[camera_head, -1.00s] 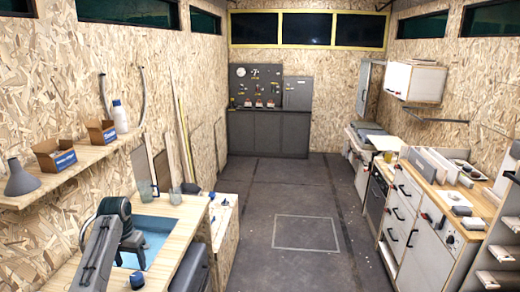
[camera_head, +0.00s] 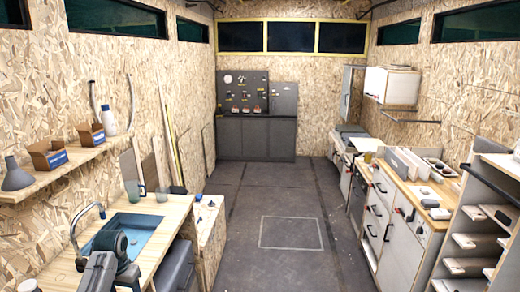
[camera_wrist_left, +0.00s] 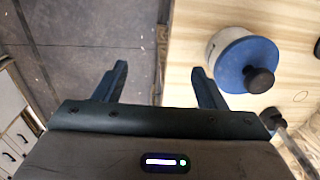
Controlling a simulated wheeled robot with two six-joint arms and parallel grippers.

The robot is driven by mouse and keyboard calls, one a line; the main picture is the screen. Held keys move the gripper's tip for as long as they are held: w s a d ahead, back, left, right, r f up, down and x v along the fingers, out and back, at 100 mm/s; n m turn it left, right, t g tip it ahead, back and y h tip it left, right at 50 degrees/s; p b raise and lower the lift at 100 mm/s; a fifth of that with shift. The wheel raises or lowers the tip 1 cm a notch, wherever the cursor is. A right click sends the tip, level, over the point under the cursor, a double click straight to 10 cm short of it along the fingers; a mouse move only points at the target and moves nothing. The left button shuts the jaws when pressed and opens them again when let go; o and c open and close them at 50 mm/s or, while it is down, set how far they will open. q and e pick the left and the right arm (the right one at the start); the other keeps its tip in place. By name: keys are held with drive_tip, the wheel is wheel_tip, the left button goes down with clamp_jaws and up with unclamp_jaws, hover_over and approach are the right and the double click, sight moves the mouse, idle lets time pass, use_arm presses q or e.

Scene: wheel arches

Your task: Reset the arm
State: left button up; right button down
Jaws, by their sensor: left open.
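My left arm (camera_head: 110,255) comes in at the lower left of the head view, low in front of the sink. The fingertips cannot be made out there. In the left wrist view my left gripper (camera_wrist_left: 160,82) is open, its two dark fingers apart with nothing between them. Its right finger is close to a white pot with a blue lid and dark knob (camera_wrist_left: 248,65) on a light wooden surface; contact cannot be told. My right gripper is not in view.
The sink (camera_head: 135,228) with a tap (camera_head: 85,212) is set in the left worktop (camera_head: 172,208). A shelf (camera_head: 75,160) hangs above it. Drawers (camera_head: 385,215) and a right worktop (camera_head: 405,190) line the right side. The middle floor (camera_head: 285,195) is clear.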

use_arm(q)
drive_tip(key=s+d+f+t, duration=0.1)
drive_tip(key=s+d+f, duration=0.35)
drive_tip(key=s, duration=0.55)
drive_tip(key=s+d+f, duration=0.4)
drive_tip(key=s+f, duration=0.1)
drive_tip(key=s, duration=0.4)
drive_tip(key=s+d+r+t, duration=0.1)
drive_tip(key=s+d+r, duration=0.15)
drive_tip(key=s, duration=0.75)
drive_tip(key=s+d+r+t, duration=0.1)
drive_tip(key=s+d+r, duration=0.15)
drive_tip(key=s, duration=0.75)
drive_tip(key=s+a+f+g+b, duration=0.1)
drive_tip(key=a+f+b, duration=0.15)
drive_tip(key=f, duration=1.65)
drive_tip(key=a+f+b, duration=0.1)
drive_tip(key=f+b, duration=0.3)
drive_tip(key=f, duration=1.5)
drive_tip(key=s+f+g+b, duration=0.1)
drive_tip(key=s+f+b, duration=0.3)
drive_tip(key=s+f, duration=1.4)
wheel_tip(320, 180, down, 3)
drive_tip(key=shift+a+f+n, duration=0.2)
drive_tip(key=shift+a+n, duration=0.1)
use_arm(e)
wheel_tip(320, 180, down, 11)
drive_tip(key=d, duration=0.1)
drive_tip(key=shift+s, duration=0.45)
